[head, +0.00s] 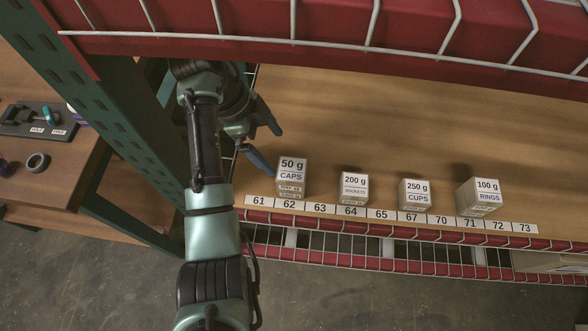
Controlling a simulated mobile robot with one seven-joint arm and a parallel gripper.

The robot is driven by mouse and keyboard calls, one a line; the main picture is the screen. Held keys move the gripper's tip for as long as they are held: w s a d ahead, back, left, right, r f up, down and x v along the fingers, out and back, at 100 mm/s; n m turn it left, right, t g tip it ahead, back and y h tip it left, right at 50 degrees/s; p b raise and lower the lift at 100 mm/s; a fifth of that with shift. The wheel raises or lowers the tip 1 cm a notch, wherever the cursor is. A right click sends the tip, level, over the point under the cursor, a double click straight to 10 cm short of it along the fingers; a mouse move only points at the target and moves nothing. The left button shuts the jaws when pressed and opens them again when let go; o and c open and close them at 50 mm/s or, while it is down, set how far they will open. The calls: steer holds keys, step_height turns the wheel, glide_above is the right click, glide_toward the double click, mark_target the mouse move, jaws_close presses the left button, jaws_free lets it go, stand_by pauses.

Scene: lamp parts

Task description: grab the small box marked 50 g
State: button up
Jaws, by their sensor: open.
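The small box marked 50 g CAPS (292,179) stands upright on the wooden shelf (420,130), behind the number labels 61 and 62. My gripper (268,148) is at the box's left and far side. Its two blue-grey fingers are spread, one beyond the box's far left corner and one near its left face. The gripper appears empty. I cannot tell whether the near finger touches the box. The gripper's palm is partly hidden by my own arm.
To the right stand boxes marked 200 g (354,188), 250 g (415,194) and 100 g (480,196), with gaps between. A green post (110,110) is left of my arm. A red beam with white wire (330,38) hangs above. The shelf behind the boxes is clear.

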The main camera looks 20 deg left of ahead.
mark_target(291, 169)
steer(key=b+x, duration=0.2)
steer(key=x, duration=0.3)
steer(key=shift+f, duration=0.1)
steer(key=shift+x, duration=2.75)
steer(key=shift+d, duration=0.1)
steer(key=c, duration=1.2)
